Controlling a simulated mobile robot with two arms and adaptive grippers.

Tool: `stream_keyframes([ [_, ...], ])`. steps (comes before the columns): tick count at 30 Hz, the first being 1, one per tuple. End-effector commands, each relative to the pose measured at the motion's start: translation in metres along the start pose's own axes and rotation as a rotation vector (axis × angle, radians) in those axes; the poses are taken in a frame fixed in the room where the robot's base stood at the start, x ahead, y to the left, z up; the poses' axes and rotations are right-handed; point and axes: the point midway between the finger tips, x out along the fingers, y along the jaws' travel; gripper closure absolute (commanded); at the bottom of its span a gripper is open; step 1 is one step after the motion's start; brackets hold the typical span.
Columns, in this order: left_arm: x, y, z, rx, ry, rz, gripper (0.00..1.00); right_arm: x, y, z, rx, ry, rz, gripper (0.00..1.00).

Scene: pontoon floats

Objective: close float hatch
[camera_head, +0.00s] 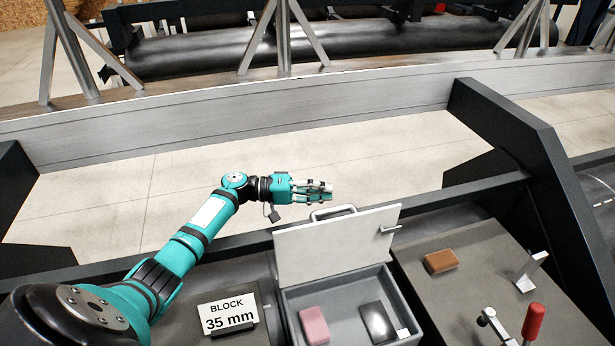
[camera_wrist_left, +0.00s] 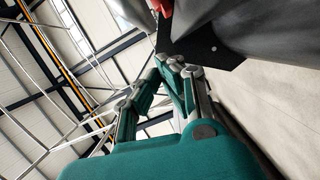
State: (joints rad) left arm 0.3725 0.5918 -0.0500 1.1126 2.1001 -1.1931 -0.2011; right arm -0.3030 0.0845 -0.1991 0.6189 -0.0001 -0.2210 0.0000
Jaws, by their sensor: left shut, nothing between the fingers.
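The float hatch (camera_head: 340,246) is a pale flat lid with a bar handle (camera_head: 333,213) on its top edge and a small latch (camera_head: 390,229) at its right. It stands raised at the back of a grey open box (camera_head: 350,296). My left gripper (camera_head: 328,190) is shut and empty, just behind and above the hatch's top edge, apart from the handle as far as I can tell. In the left wrist view, my left gripper's fingers (camera_wrist_left: 185,70) are together with nothing between them. My right gripper is not in view.
In the box lie a pink block (camera_head: 314,325) and a dark block (camera_head: 378,322). A "BLOCK 35 mm" sign (camera_head: 229,312) stands left of it. To the right are a brown block (camera_head: 440,262), a metal bracket (camera_head: 531,271) and a red-handled clamp (camera_head: 533,322). A dark beam (camera_head: 520,140) rises behind at right.

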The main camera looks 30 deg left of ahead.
Motion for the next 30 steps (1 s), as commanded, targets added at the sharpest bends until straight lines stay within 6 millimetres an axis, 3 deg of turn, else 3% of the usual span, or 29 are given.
stream_keyframes([
  [1,0.001,0.005,0.006,0.000,-0.001,0.000,1.00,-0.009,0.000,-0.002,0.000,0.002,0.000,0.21],
  [6,0.004,0.003,0.017,0.002,0.001,0.003,1.00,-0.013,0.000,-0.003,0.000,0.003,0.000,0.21],
  [20,0.006,0.002,0.020,0.006,0.001,0.001,1.00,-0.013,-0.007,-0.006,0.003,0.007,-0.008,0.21],
  [30,0.017,0.010,0.033,0.064,-0.003,-0.014,1.00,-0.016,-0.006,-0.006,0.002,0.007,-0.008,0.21],
])
